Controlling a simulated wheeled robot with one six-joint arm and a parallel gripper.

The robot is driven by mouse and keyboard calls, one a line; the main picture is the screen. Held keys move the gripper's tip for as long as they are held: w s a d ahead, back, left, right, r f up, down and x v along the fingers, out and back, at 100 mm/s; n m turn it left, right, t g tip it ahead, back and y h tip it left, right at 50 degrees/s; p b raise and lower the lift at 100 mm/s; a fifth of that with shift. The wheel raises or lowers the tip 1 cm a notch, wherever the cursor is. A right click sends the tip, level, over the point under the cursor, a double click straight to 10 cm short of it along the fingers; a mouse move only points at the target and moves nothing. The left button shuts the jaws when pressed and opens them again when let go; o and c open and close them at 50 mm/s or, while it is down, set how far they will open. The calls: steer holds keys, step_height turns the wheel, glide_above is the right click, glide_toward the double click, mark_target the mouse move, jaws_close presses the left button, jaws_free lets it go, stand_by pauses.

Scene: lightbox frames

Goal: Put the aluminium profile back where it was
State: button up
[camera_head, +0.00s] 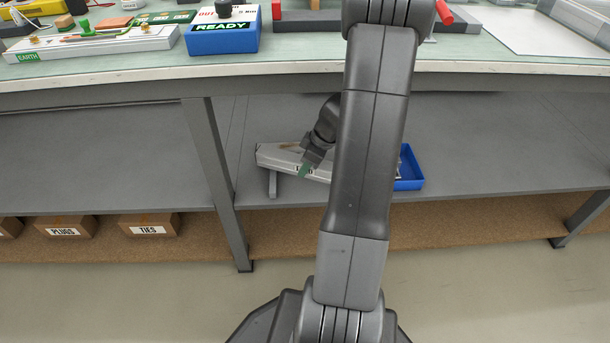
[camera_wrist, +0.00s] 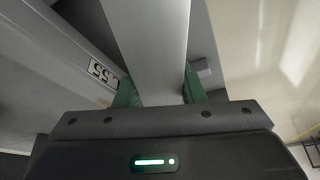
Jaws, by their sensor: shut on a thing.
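My gripper (camera_wrist: 155,88) has its green fingers on both sides of a light grey aluminium profile (camera_wrist: 150,45), which runs up and away in the wrist view. In the camera_head view my gripper (camera_head: 304,170) is low at the under-shelf, beside a pale grey long piece (camera_head: 275,155). Which piece there is the held profile I cannot tell. In the wrist view another pale bar (camera_wrist: 55,50) with an upside-down label, seemingly "L55", lies to the left of the held profile. My arm hides part of the pieces in the camera_head view.
A blue tray (camera_head: 411,168) stands on the grey shelf (camera_head: 480,150), partly behind my arm. A short grey bar (camera_head: 272,184) stands at the shelf's front. A table leg (camera_head: 211,165) is left of the pieces. The worktop (camera_head: 290,65) is above; boxes (camera_head: 149,224) sit below.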

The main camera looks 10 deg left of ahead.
steer(key=shift+f+b, duration=0.85)
steer(key=shift+r, duration=0.1)
steer(key=shift+p, duration=0.3)
steer(key=shift+f, duration=0.6)
steer(key=o, duration=1.2)
steer(key=shift+o, duration=0.2)
